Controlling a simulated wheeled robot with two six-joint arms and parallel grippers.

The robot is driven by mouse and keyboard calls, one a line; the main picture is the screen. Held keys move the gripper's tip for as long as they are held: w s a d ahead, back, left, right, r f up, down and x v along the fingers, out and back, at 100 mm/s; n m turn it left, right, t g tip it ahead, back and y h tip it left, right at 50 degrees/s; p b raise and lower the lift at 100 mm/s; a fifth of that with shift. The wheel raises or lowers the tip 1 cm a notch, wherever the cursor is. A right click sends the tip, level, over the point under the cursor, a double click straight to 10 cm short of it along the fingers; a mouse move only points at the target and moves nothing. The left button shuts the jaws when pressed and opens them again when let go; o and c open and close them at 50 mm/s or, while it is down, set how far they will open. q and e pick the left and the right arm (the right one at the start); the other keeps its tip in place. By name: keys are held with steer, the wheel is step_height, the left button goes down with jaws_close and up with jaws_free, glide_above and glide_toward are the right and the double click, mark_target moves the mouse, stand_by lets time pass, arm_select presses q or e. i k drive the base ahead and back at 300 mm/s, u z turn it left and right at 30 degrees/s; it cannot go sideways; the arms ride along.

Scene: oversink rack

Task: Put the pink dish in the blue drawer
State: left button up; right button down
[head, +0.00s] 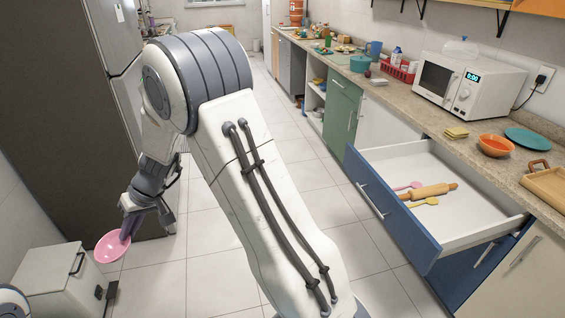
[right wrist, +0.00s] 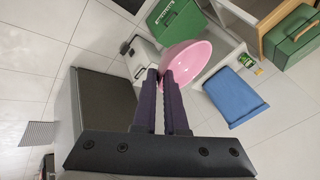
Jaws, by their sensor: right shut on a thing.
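The pink dish (head: 110,249) is a round bowl at the lower left of the head view, held above the floor near a white bin. My right gripper (head: 127,232) is shut on its rim. In the right wrist view the dish (right wrist: 192,62) sits tilted at the fingertips of that gripper (right wrist: 165,75). The blue drawer (head: 395,215) is pulled open on the right side of the head view, far from the dish. Inside lie a wooden rolling pin (head: 428,191), a pink utensil (head: 408,186) and a yellow one (head: 425,202). My left gripper is out of view.
The white bin (head: 55,285) stands just below and left of the dish, beside a dark fridge (head: 50,130). The counter holds a microwave (head: 466,88), an orange bowl (head: 496,145) and a teal plate (head: 527,140). Tiled floor is clear between fridge and drawer.

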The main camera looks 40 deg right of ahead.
mark_target(457, 211)
steer(key=z, duration=0.3)
steer(key=i, duration=0.95)
steer(key=z, duration=1.35)
steer(key=i, duration=0.6)
steer(key=z, duration=0.7)
